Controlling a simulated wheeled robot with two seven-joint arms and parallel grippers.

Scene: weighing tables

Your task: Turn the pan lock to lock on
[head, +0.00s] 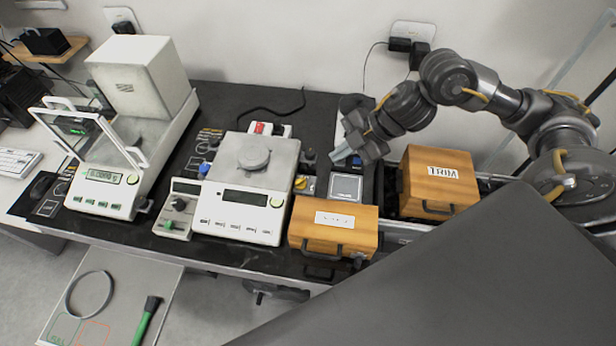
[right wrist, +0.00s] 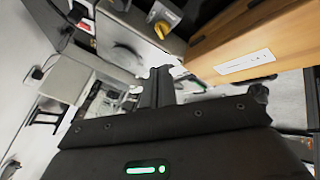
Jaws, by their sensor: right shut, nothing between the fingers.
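A yellow knob (head: 301,183) sits on a small plate at the right side of the middle balance (head: 243,192). In the right wrist view a yellow knob (right wrist: 163,27) stands on a grey plate near the top. No readable label tells me which control is the pan lock or its setting. My right gripper (head: 345,153) is shut and empty, above the bench to the right of the middle balance, apart from the yellow knob. Its closed fingers show in the right wrist view (right wrist: 161,74). My left gripper is not in view.
A wooden box (head: 333,226) stands in front of the knob, and a box marked TRIM (head: 438,182) is to the right. A draft-shield balance (head: 107,188) stands left. A control box with a dark knob (head: 179,207) is left of the middle balance. A large dark shape covers the lower right.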

